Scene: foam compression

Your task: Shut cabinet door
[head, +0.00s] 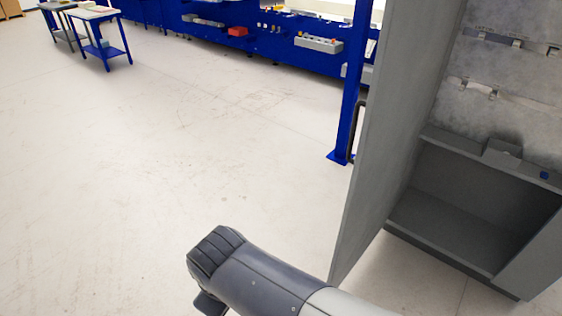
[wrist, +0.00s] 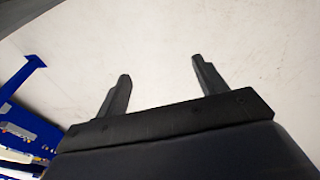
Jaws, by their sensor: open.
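The grey cabinet (head: 465,236) stands at the right of the head view with its inside showing. Its door (head: 385,150) is swung open and seen nearly edge-on, reaching toward me. A dark handle (head: 356,130) shows at the door's far side. My arm crosses the bottom of the head view, left of the door's lower edge; my gripper is hidden there. In the wrist view my gripper (wrist: 161,85) is open, with two dark fingers apart and nothing between them. Only pale floor lies beyond them; the door is not seen there.
A blue post (head: 350,90) stands behind the door. Blue workbenches (head: 275,45) with bins line the back. A blue-legged table (head: 100,40) is at the far left. The pale floor (head: 170,140) left of the door is clear.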

